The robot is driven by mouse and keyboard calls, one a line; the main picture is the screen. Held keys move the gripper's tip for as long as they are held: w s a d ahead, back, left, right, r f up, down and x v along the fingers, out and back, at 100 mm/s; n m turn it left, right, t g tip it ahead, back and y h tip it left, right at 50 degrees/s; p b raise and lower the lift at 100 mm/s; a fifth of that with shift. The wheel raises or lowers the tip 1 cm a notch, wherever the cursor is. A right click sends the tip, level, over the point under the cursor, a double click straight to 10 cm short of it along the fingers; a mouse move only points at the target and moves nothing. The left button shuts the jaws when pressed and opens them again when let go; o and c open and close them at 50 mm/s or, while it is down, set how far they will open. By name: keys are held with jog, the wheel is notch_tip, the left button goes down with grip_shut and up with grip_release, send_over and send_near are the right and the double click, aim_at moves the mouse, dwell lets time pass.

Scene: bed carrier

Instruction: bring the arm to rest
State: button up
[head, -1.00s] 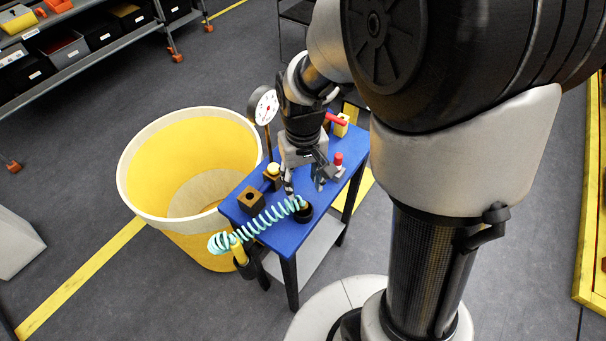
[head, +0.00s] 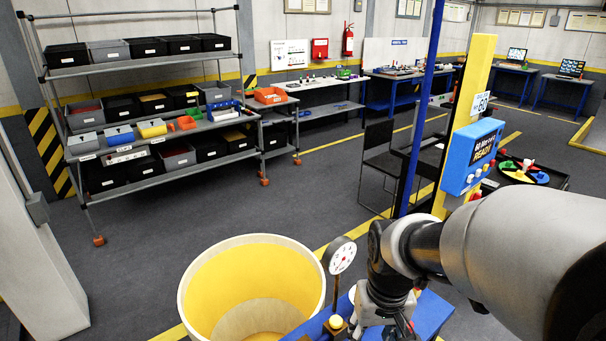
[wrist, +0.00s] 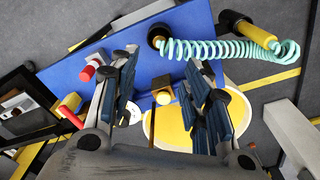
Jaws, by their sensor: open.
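My gripper (wrist: 163,95) is open and empty in the wrist view, with its two dark fingers spread apart above the blue table (wrist: 140,60). A small yellow-topped part (wrist: 162,96) shows between the fingers, below them. In the head view my gripper (head: 398,330) is at the lower edge, over the blue table (head: 432,312), with its fingertips mostly cut off. My arm reaches in from the right.
A large yellow bin (head: 250,285) stands left of the table, beside a round dial (head: 340,256). A coiled teal hose (wrist: 220,48) lies across one table end. A red knob (wrist: 86,73) stands on the table. A blue control box (head: 472,155) is on a yellow post.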

jog(key=s+r+t, duration=0.3)
jog(key=s+r, duration=0.7)
jog(key=s, duration=0.3)
jog(key=shift+s+t, duration=0.25)
jog(key=shift+t, duration=0.15)
jog(key=shift+r, duration=0.1)
